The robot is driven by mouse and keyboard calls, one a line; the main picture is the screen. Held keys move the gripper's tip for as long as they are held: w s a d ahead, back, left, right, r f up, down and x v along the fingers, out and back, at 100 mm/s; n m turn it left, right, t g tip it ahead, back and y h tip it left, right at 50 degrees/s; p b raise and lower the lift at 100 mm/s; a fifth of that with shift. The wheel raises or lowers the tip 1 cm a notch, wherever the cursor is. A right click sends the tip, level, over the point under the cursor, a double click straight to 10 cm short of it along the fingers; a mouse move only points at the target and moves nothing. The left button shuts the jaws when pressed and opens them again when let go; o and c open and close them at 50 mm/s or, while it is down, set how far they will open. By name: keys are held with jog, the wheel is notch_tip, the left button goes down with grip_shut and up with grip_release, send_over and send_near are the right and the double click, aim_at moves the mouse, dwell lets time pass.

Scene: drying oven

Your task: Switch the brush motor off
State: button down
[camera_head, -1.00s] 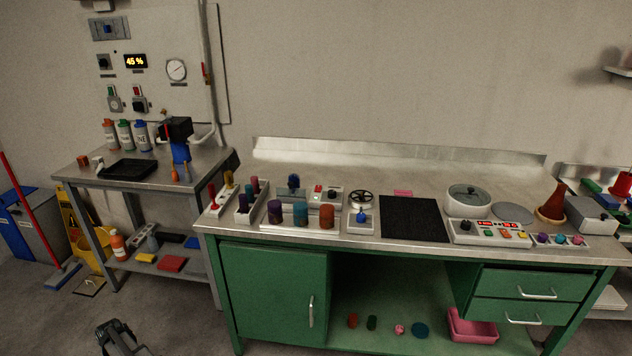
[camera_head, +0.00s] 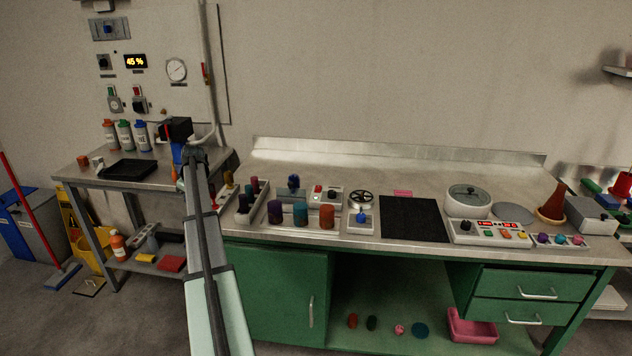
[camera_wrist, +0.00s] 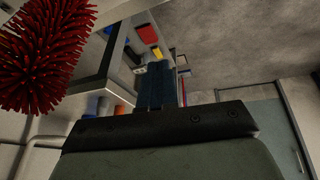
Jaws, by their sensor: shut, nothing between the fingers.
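My gripper (camera_head: 195,156) is at the right end of the left steel table, close to a black box-shaped unit (camera_head: 176,129) with blue below it. Its fingers (camera_wrist: 157,85) are together and empty in the wrist view. A red bristled brush (camera_wrist: 42,52) fills the upper left of the wrist view, apart from the fingers. Which part is the brush motor's switch I cannot tell. The wall panel (camera_head: 180,45) carries a green button (camera_head: 111,91), a red button (camera_head: 137,90) and dark switches, with my gripper below and to the right of them.
Bottles (camera_head: 125,133) and a black tray (camera_head: 128,169) stand on the left table. The green bench (camera_head: 275,290) on the right holds several cups and a control box (camera_head: 325,195). My arm crosses in front of the bench's left end. A grey pipe (camera_head: 208,75) runs down beside the panel.

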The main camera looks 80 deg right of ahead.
jog(key=s+d+r, duration=0.6)
jog(key=s+d, duration=0.1)
jog(key=s, duration=0.1)
jog(key=n+g, duration=0.2)
jog(key=g, duration=0.2)
send_near(318, 186)
jog(key=shift+y, duration=0.3)
jog(key=f, duration=0.4)
jog(key=d+f, duration=0.1)
jog(key=f, duration=0.1)
jog(key=shift+f, duration=0.35)
jog(key=shift+d, duration=0.1)
